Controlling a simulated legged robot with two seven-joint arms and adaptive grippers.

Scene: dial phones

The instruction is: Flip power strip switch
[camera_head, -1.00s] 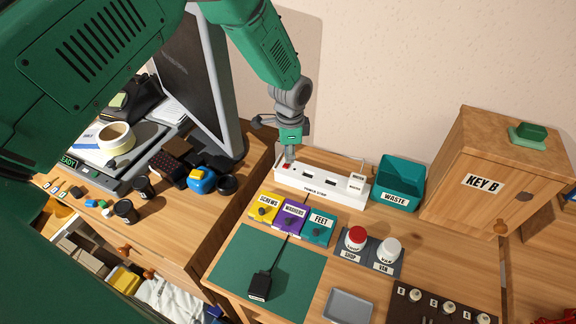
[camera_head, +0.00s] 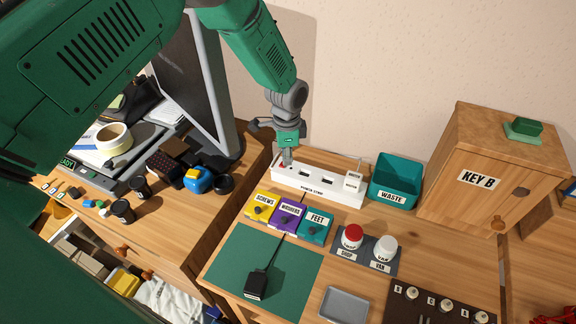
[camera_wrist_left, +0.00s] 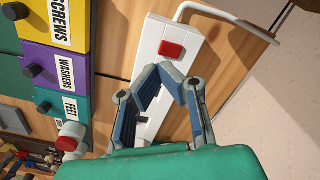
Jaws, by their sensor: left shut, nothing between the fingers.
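The white power strip (camera_head: 318,184) lies along the back of the bench near the wall, with dark sockets and a plug at its right end. Its red switch (camera_wrist_left: 171,50) shows near the strip's end in the left wrist view. My left gripper (camera_head: 286,160) is over the switch end of the strip in the head view, pointing down, shut and empty. In the left wrist view its fingertips (camera_wrist_left: 170,78) lie just below the red switch in the picture; whether they touch the strip I cannot tell. My right gripper is not in view.
Screws, washers and feet boxes (camera_head: 289,215) stand in front of the strip. A teal waste bin (camera_head: 395,178) and a wooden key cabinet (camera_head: 490,185) stand to its right. A monitor (camera_head: 196,80) is to the left. A black adapter (camera_head: 256,284) lies on a green mat (camera_head: 300,262).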

